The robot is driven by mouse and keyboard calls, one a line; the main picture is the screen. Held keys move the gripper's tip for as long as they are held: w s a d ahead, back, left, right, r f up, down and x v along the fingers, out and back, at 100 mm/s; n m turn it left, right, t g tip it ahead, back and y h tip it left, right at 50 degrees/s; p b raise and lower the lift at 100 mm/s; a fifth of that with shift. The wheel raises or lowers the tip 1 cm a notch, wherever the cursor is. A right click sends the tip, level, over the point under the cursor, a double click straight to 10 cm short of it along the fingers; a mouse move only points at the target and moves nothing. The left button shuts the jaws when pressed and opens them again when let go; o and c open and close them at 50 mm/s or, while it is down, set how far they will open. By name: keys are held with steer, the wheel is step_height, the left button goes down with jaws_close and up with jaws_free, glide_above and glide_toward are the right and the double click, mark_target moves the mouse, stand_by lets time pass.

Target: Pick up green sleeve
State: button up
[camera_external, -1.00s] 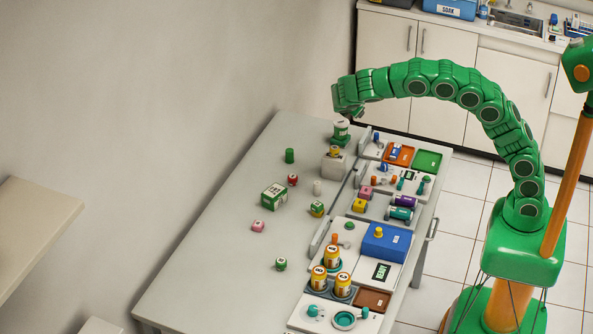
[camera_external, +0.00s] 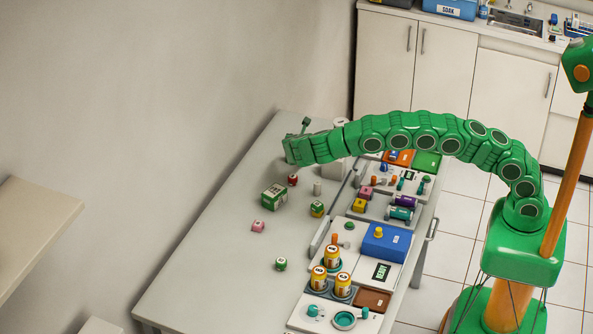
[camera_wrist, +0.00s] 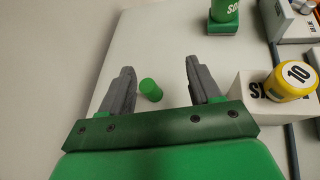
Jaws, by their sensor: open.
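The green sleeve (camera_wrist: 150,90) is a small plain green cylinder on the grey table. In the wrist view it lies between the two grey fingers of my gripper (camera_wrist: 158,68), closer to the left finger, with a visible gap to each. My gripper is open and empty. In the external view my gripper (camera_external: 296,148) is over the far left part of the table, and the arm's end hides the sleeve there.
In the wrist view, a white block (camera_wrist: 250,93) with a yellow cylinder (camera_wrist: 291,83) marked 10 stands right of my gripper. A green container (camera_wrist: 222,12) is beyond. A green-and-white box (camera_external: 274,197) and a red cube (camera_external: 292,180) sit nearby on the table.

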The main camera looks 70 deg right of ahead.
steer(key=w+a+f, duration=0.1)
steer(key=f, duration=0.1)
steer(key=w+a+f+n, duration=0.1)
steer(key=f, duration=0.1)
steer(key=w+a+f+n+t, duration=0.1)
steer(key=f, duration=0.1)
steer(key=shift+w+a+f, duration=0.15)
steer(key=shift+w+f, duration=0.15)
steer(key=shift+f, duration=0.05)
steer(key=shift+x, duration=1.25)
steer(key=shift+s+x, duration=0.2)
steer(key=shift+x, duration=2.35)
steer(key=shift+r, duration=0.2)
steer(key=shift+c, duration=0.2)
steer(key=c, duration=1)
